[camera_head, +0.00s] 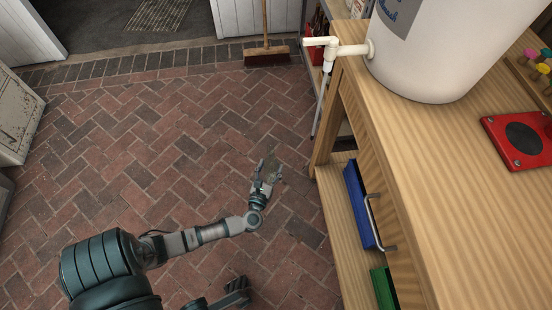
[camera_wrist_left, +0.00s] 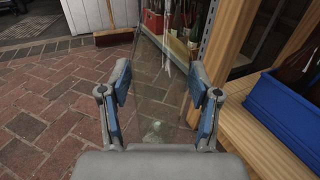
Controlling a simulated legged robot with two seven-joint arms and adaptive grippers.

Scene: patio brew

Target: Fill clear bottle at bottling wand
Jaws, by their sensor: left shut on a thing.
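A clear bottle (camera_head: 271,167) is in my left gripper (camera_head: 267,178), over the brick floor to the left of the wooden bench. It is see-through and its edges are faint. In the left wrist view the bottle (camera_wrist_left: 160,85) stands between the two blue-padded fingers of the left gripper (camera_wrist_left: 160,98). The bottling wand (camera_head: 321,103) is a thin pale tube. It hangs from the white tap (camera_head: 330,47) of the white bucket (camera_head: 425,55), beyond the gripper and to its right. The bottle and wand are apart.
The wooden bench (camera_head: 440,190) fills the right side, with its leg near the wand. A blue bin (camera_head: 362,207) and a green bin (camera_head: 383,288) are on its lower shelf. A red device (camera_head: 518,138) lies on top. A broom (camera_head: 266,55) stands behind. Open brick floor lies left.

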